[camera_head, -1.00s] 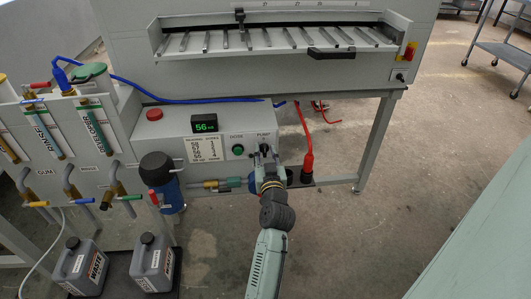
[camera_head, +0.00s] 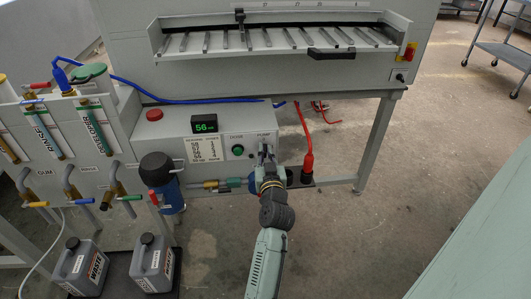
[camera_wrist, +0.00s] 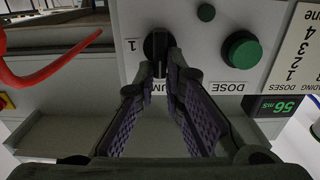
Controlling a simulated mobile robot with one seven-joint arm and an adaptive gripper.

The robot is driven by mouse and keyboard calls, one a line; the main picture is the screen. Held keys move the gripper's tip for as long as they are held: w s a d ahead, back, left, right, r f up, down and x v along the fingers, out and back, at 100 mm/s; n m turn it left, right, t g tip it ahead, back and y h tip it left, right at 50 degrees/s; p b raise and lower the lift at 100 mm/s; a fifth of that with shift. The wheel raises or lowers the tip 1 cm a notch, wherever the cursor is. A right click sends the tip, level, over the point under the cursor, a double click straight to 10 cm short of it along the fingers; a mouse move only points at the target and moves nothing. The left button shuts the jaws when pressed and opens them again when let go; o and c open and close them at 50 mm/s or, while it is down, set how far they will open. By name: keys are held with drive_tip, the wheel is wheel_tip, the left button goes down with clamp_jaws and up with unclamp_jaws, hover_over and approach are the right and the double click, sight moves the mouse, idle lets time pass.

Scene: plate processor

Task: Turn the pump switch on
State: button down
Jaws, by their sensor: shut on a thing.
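The pump switch (camera_wrist: 156,42) is a black rotary knob on the white control box (camera_wrist: 205,60), under the PUMP label (camera_head: 268,134) in the head view. In the wrist view, which is upside down, the knob's round base shows above my fingertips with a "1" mark beside it. My gripper (camera_wrist: 161,65) is shut on the knob, its fingers close together at the tips. In the head view my gripper (camera_head: 266,158) reaches the front of the box and hides most of the knob. The exact angle of the knob is hard to tell.
The green DOSE button (camera_head: 238,149) is close beside the switch. A red emergency button (camera_head: 154,115) and a display reading 56 (camera_head: 204,124) are further left. A red hose (camera_head: 307,135) hangs at the right.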

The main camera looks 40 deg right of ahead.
idle(0.3)
drive_tip(key=m, duration=0.4)
drive_tip(key=shift+s+d+m+p, duration=0.2)
drive_tip(key=shift+d+m+p, duration=0.1)
drive_tip(key=shift+d+m, duration=0.1)
drive_tip(key=shift+s+d+f+m+p, duration=0.2)
drive_tip(key=shift+m+p, duration=0.45)
drive_tip(key=shift+m, duration=1.5)
drive_tip(key=shift+w+d+f+m+p, duration=0.1)
drive_tip(key=shift+f+m+p, duration=0.45)
drive_tip(key=shift+m, duration=1.65)
drive_tip(key=shift+s+d+f+m+p, duration=0.15)
drive_tip(key=shift+m+p, duration=0.65)
drive_tip(key=shift+m, duration=1.35)
drive_tip(key=c, duration=1.7)
unclamp_jaws()
